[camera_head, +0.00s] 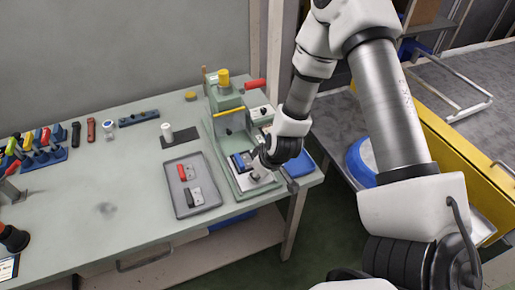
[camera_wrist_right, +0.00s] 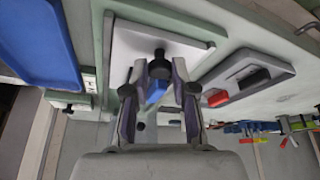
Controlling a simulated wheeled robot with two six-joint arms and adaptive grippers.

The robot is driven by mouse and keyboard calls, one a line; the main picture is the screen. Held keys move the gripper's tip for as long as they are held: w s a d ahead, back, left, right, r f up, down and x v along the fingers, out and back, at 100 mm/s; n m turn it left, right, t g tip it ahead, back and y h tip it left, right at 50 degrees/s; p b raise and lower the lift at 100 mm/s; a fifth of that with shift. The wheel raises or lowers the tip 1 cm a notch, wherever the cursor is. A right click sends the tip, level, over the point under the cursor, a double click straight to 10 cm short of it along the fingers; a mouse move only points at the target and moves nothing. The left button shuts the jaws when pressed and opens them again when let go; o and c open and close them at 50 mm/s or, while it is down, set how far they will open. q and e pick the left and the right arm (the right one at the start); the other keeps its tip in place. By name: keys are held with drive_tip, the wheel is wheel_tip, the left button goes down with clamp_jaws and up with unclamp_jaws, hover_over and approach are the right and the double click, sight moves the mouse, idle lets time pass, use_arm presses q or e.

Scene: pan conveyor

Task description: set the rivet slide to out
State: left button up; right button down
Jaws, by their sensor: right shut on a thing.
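The green press (camera_head: 228,125) stands at the right end of the bench, with a yellow cap on top and a red handle. At its foot is a pale slide plate (camera_head: 257,181), partly hidden by my right gripper (camera_head: 262,162). In the right wrist view, the right gripper (camera_wrist_right: 159,82) has its two fingers on either side of a black knob (camera_wrist_right: 159,66) in front of a pale plate (camera_wrist_right: 130,42). It is shut on the knob, which I take to be the rivet slide's. A blue piece (camera_wrist_right: 156,92) shows between the fingers. My left gripper is not in view.
A grey tray (camera_head: 193,209) with a red-handled and a dark-handled piece lies left of the press. A blue tray (camera_head: 298,165) is at the bench's right edge. A white cylinder (camera_head: 167,132) stands on a dark mat. Bare bench (camera_head: 100,180) lies further left.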

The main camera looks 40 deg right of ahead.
drive_tip(key=c, duration=1.2)
unclamp_jaws()
drive_tip(key=shift+s+a+f, duration=0.1)
drive_tip(key=shift+s+f, duration=0.1)
drive_tip(key=shift+s, duration=0.15)
drive_tip(key=shift+r, duration=0.1)
drive_tip(key=shift+r, duration=0.1)
drive_tip(key=shift+r, duration=0.25)
drive_tip(key=v, duration=1.1)
drive_tip(key=shift+s+r, duration=0.1)
drive_tip(key=shift+r, duration=0.05)
